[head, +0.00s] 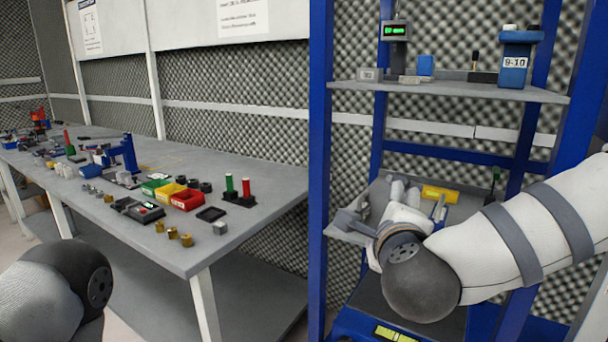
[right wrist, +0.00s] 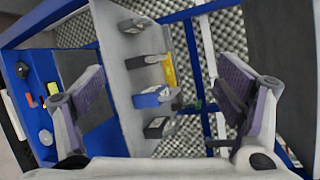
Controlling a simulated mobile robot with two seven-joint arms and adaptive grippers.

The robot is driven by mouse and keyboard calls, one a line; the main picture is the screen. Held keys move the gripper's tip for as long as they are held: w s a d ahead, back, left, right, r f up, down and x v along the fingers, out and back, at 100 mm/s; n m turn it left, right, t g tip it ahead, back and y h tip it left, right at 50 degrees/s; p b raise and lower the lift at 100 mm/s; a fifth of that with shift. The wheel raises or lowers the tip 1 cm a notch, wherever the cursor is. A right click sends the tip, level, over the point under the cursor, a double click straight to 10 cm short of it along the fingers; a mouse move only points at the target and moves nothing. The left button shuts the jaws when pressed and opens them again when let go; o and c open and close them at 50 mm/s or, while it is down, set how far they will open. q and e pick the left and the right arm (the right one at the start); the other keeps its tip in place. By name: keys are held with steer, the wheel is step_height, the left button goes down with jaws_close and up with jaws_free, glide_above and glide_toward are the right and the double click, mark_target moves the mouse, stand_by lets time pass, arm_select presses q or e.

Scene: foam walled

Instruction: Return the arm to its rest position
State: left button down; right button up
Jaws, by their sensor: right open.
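My right arm (head: 525,235) reaches in from the right of the head view, bent, with its hand at the middle shelf (head: 345,236) of the blue rack. The hand is largely hidden behind my own wrist there. In the right wrist view my right gripper (right wrist: 162,75) has its two fingers wide apart, with nothing held between them. Beyond the fingers are a shelf surface and several items on it. Only a rounded part of my left arm (head: 50,290) shows at the lower left of the head view; its gripper is out of view.
The blue rack's post (head: 319,150) and upper shelf (head: 450,91) are close to my right arm. A yellow item (head: 440,194) sits on the middle shelf. A blue container (head: 514,62) stands above. The long workbench (head: 255,213) at left holds bins and small parts.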

steer(key=s+f+n+g+y, duration=0.1)
steer(key=s+f+n+g, duration=0.2)
steer(key=s+f+n, duration=0.5)
steer(key=s+a+f+n+g+y, duration=0.15)
steer(key=s+f, duration=0.25)
steer(key=f, duration=0.7)
steer(key=s+f+n+g+y, duration=0.1)
steer(key=s+f+n+g, duration=0.35)
steer(key=f, duration=0.55)
steer(key=s+d+f+n+g, duration=0.2)
steer(key=s+d+f+n, duration=0.1)
steer(key=s, duration=0.5)
steer(key=s+d+f+n+g+h, duration=0.1)
steer(key=s+d+f+n+g, duration=0.2)
steer(key=s, duration=0.6)
steer(key=s+d+f+n+g, duration=0.2)
steer(key=s+d+f+n, duration=0.1)
steer(key=s, duration=0.6)
steer(key=shift+d+g, duration=0.3)
steer(key=shift+d, duration=0.25)
steer(key=shift+r, duration=0.1)
